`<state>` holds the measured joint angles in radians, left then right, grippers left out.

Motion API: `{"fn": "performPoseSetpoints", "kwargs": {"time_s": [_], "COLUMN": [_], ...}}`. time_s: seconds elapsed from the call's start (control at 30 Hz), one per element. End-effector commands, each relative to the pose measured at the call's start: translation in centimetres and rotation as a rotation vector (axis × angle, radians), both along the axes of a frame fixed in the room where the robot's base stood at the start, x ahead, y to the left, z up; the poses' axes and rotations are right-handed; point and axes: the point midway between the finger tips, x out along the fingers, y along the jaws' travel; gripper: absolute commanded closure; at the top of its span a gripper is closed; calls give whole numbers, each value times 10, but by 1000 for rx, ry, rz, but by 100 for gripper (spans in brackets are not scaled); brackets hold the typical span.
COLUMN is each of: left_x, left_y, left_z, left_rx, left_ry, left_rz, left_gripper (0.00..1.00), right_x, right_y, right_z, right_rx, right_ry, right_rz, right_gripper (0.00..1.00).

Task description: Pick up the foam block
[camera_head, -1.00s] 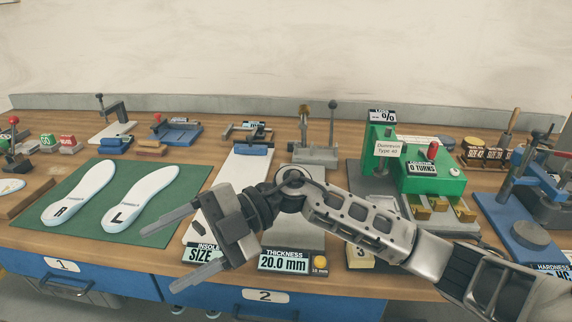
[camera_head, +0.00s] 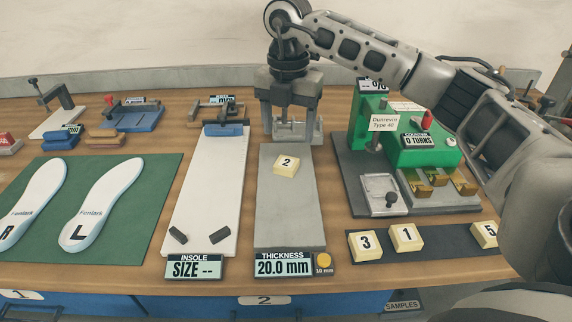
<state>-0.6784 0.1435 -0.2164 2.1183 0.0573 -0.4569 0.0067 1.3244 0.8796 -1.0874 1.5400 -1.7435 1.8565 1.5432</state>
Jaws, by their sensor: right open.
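A small cream foam block marked 2 (camera_head: 286,166) lies on the grey plate of the thickness gauge (camera_head: 290,215). My right gripper (camera_head: 289,138) points down at the far end of that plate, with its fingers spread and nothing between them. In the picture it is just above and behind the block, apart from it. Similar blocks marked 3 (camera_head: 365,243), 1 (camera_head: 406,238) and 5 (camera_head: 485,234) sit on a dark strip at the front right. My left gripper is not in view.
The white insole gauge (camera_head: 207,195) stands left of the plate. A green mat (camera_head: 146,200) with two insoles lies further left. The green durometer machine (camera_head: 413,150) stands to the right, beneath my right arm. A small yellow disc (camera_head: 323,259) is beside the 20.0 mm display.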

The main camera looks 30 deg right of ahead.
Motion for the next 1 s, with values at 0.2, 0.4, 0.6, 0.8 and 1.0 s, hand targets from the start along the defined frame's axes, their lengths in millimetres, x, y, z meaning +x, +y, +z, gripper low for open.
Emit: {"fn": "performPoseSetpoints", "kwargs": {"time_s": [0.2, 0.4, 0.6, 0.8, 1.0], "left_x": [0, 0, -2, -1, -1], "left_y": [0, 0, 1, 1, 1], "left_z": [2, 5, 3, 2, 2], "left_rx": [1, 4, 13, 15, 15], "left_ry": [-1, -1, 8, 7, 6], "left_rz": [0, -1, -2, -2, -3], "left_gripper": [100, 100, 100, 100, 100], "right_x": [0, -1, 0, 0, 0], "right_y": [0, 2, 3, 3, 3], "right_z": [-25, -43, -72, -80, -79], "right_rx": [1, 1, 2, 2, 3], "right_ry": [-1, 2, 1, -1, -2], "right_rz": [2, 3, 3, 3, 3], "right_gripper": [34, 34, 34, 34, 56]}}
